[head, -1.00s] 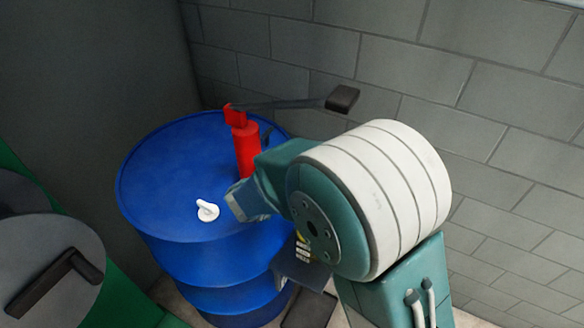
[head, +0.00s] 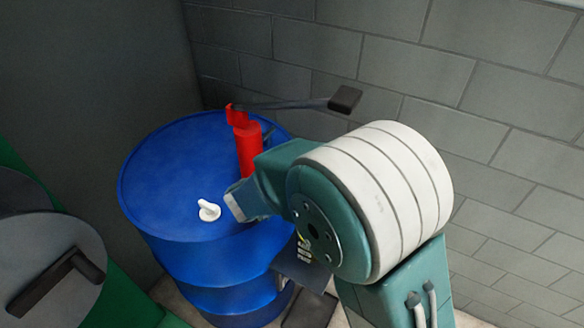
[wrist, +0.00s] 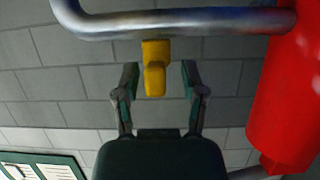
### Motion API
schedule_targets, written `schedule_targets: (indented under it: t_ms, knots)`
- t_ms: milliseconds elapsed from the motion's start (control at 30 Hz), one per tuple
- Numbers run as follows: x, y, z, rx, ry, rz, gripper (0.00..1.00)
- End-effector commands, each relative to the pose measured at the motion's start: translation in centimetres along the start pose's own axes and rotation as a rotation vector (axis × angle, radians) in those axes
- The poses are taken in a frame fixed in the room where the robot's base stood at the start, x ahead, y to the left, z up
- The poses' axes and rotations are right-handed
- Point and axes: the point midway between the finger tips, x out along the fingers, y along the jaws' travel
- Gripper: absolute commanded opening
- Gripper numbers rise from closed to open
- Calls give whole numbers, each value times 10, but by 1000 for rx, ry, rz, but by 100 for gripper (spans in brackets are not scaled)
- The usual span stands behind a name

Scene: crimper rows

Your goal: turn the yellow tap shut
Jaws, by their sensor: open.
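The yellow tap (wrist: 155,68) shows in the upper middle of the wrist view, just below a grey metal pipe (wrist: 180,22). My gripper (wrist: 160,70) is open, with one finger on either side of the tap in that picture. A gap shows between the tap and each finger. I cannot tell from this view whether the fingertips reach as far as the tap. The tap does not show in the head view, where my arm covers part of the scene and the fingers cannot be made out.
A blue drum (head: 165,180) carries a red pump (head: 249,150) with a long lever ending in a black grip (head: 345,98), and a white fitting (head: 208,210). The red body (wrist: 290,90) is right of my gripper in the wrist view. A block wall (head: 500,110) stands behind.

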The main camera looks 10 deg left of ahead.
Motion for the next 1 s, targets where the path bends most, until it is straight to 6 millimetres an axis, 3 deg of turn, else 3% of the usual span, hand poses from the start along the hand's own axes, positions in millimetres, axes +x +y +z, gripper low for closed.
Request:
schedule_targets:
  t_ms: [400, 600, 1000]
  knots:
    - [-80, -4, 1, -2, 1, -6, 54]
    - [-109, -4, 2, -2, 1, -4, 54]
    - [-116, -3, 2, -3, 0, 0, 54]
